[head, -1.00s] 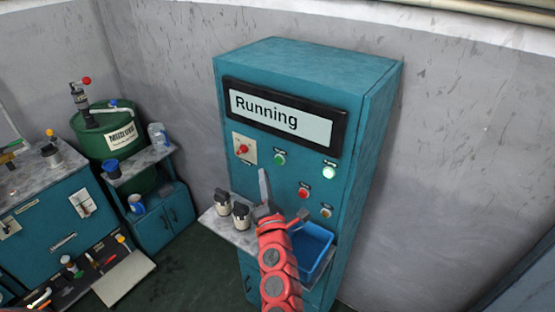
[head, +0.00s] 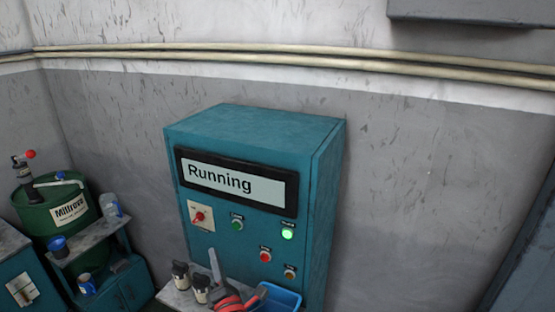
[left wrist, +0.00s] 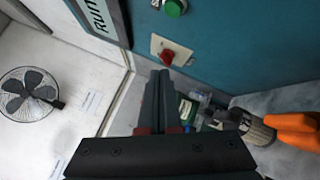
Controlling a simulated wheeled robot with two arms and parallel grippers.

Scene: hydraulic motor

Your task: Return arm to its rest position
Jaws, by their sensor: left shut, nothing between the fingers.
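My left gripper (head: 215,262) is in front of the teal control cabinet (head: 240,130), low in the head view, with its red arm below it. Its fingers are together and empty. In the left wrist view the dark fingers (left wrist: 160,80) are also together, pointing toward the red switch (left wrist: 167,57) on its pale plate; I see no contact. The cabinet display (head: 235,184) reads "Running". The red switch also shows in the head view (head: 199,216). A green-white light (head: 287,234) glows. My right gripper is not in view.
Two dark-capped containers (head: 181,274) and a blue tray (head: 279,299) are on the cabinet's shelf, close to my left gripper. A green drum (head: 52,210) stands at the left. The wall right of the cabinet is clear. A fan (left wrist: 28,92) shows in the left wrist view.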

